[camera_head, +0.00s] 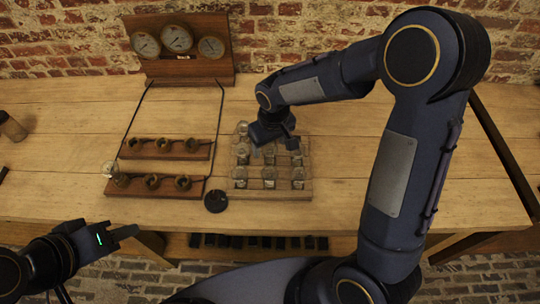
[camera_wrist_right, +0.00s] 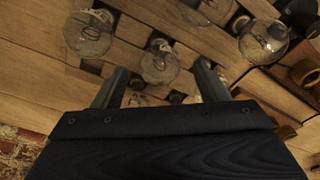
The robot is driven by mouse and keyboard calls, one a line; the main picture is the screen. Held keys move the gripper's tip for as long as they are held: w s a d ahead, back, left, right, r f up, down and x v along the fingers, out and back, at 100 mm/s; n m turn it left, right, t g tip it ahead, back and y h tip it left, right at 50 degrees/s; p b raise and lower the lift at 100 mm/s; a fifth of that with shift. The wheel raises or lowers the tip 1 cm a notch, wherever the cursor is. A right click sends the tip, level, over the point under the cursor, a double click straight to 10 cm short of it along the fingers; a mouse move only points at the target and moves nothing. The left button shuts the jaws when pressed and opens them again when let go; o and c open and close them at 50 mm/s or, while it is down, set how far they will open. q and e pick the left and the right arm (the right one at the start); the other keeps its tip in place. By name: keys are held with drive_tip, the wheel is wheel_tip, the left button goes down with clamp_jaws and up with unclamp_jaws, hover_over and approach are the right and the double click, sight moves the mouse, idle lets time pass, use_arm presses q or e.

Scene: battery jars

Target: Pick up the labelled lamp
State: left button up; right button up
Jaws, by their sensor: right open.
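Several clear glass lamps stand in a wooden tray (camera_head: 305,190) at the middle of the bench. My right gripper (camera_head: 272,143) is over the back part of the tray, hiding some lamps there. In the right wrist view its two fingers are apart, and a glass lamp (camera_wrist_right: 159,62) shows beyond the gap between them. Another lamp (camera_wrist_right: 88,33) is left of the fingers. My left gripper (camera_head: 125,233) is at the lower left, in front of the bench edge, away from the lamps.
Two wooden socket strips (camera_head: 160,190) lie left of the tray, with a glass lamp (camera_head: 110,170) at the front strip's left end. A black round knob (camera_head: 215,201) lies between strip and tray. A gauge panel (camera_head: 180,45) stands behind. The bench right of the tray is clear.

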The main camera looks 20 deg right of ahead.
drive_tip(key=shift+f, duration=0.2)
drive_tip(key=c, duration=1.2)
drive_tip(key=shift+r, duration=0.1)
